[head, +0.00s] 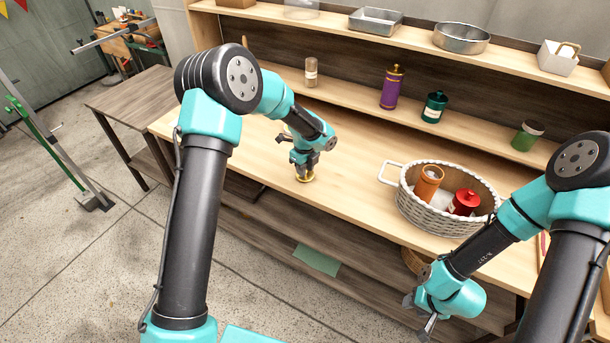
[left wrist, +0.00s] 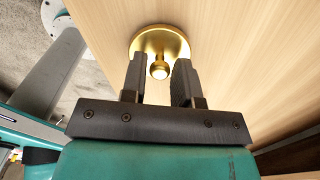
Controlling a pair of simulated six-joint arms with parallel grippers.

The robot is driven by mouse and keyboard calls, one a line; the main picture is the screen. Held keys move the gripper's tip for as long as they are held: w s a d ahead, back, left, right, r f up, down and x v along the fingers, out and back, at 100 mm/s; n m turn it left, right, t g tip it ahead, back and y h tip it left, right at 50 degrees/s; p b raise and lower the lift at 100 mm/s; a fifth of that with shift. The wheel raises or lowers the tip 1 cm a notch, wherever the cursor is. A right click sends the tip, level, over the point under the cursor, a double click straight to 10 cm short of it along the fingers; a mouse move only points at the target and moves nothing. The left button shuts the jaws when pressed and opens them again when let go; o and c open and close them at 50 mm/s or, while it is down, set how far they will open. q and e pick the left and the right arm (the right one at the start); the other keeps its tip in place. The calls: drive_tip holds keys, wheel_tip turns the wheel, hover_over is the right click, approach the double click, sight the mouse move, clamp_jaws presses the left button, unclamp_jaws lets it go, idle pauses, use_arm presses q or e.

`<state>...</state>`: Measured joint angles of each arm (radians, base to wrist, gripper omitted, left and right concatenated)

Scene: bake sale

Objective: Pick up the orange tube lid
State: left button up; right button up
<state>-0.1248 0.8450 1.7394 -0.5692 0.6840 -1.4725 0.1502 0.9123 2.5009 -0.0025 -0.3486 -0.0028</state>
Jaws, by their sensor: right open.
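The lid is a gold disc with a round knob, lying on the wooden table near its front edge in the head view (head: 306,179); it also shows in the left wrist view (left wrist: 158,42). My left gripper (head: 303,172) is directly over it, pointing down. In the left wrist view its two fingers (left wrist: 159,78) stand either side of the knob, with gaps between, so it is open. The orange tube (head: 428,184) stands tilted in the white wicker basket (head: 440,221), and no lid shows on it. My right gripper (head: 426,318) is open and empty, low in front of the table.
A red canister (head: 463,203) shares the basket. A purple canister (head: 390,88), a teal canister (head: 434,107), a green jar (head: 527,135) and a small jar (head: 311,73) stand on the lower shelf behind. The table between lid and basket is clear.

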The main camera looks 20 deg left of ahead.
use_arm(q)
clamp_jaws()
drive_tip(key=shift+r, duration=0.1)
drive_tip(key=shift+r, duration=0.8)
wheel_tip(320, 180, up, 2)
drive_tip(key=s+d, duration=0.2)
drive_tip(key=s, duration=0.5)
drive_tip(key=s+d+r, duration=0.1)
drive_tip(key=s+d, duration=0.1)
drive_tip(key=s, duration=0.6)
drive_tip(key=shift+s+d+r, duration=0.15)
drive_tip(key=shift+s+d, duration=0.05)
drive_tip(key=shift+d, duration=0.05)
